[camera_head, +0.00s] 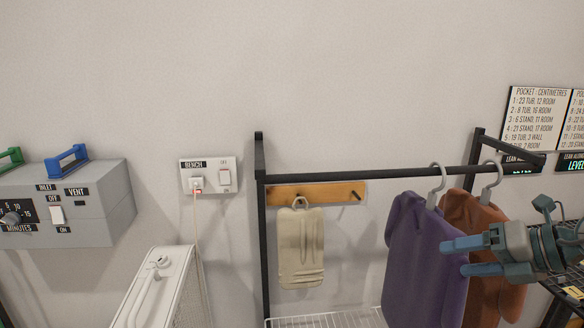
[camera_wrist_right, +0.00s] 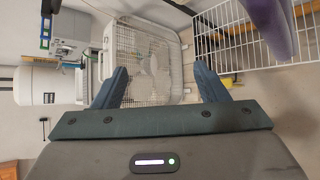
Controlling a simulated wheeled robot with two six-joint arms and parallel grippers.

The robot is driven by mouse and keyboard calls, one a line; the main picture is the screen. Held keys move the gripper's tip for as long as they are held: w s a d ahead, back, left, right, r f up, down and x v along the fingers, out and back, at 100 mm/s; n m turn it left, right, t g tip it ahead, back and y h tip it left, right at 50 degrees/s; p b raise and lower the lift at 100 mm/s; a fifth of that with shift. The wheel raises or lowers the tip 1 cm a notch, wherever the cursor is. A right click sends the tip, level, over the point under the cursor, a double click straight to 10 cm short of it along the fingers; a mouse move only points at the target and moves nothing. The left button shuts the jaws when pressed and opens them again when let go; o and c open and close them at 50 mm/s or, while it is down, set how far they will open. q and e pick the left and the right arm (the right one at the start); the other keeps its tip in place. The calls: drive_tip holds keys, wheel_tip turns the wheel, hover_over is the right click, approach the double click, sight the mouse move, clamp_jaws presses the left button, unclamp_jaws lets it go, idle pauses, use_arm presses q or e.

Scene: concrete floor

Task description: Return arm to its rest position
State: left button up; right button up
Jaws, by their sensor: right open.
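My right gripper (camera_head: 456,256) comes in from the right in the head view, in front of the purple garment (camera_head: 422,262) and the brown garment (camera_head: 480,225) on the rail. Its two blue fingers are apart with nothing between them. In the right wrist view the fingers of the right gripper (camera_wrist_right: 160,82) are spread, with a white box fan (camera_wrist_right: 148,50) beyond them. I cannot tell from the head view whether the gripper touches the purple garment. My left gripper is not in view.
A black clothes rail (camera_head: 350,176) spans the middle and right. A grey control box (camera_head: 70,200) and a wall socket (camera_head: 208,176) are at left. A wire shelf (camera_wrist_right: 245,38) is near the right gripper.

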drive_tip(key=s+d+f+m+t+h, duration=0.2)
drive_tip(key=d+f+m+t+h, duration=0.3)
drive_tip(key=f+m, duration=0.7)
drive_tip(key=s+d+f+m+t+h, duration=0.25)
drive_tip(key=f+m+h, duration=0.5)
drive_tip(key=m, duration=0.65)
drive_tip(key=s+a+f+m+g+y, duration=0.25)
drive_tip(key=s+a+f+g, duration=0.35)
drive_tip(key=s+f, duration=0.35)
drive_tip(key=s+a+f+m+g+y, duration=0.1)
drive_tip(key=s+a+f+m+g, duration=0.4)
drive_tip(key=s+f, duration=0.45)
wheel_tip(320, 180, down, 30)
drive_tip(key=d+g, duration=0.2)
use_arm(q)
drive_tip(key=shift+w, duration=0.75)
use_arm(e)
drive_tip(key=s+f+g, duration=0.1)
drive_tip(key=s+f, duration=1.6)
drive_tip(key=f, duration=0.1)
drive_tip(key=shift+s+d, duration=0.2)
drive_tip(key=shift+d, duration=0.15)
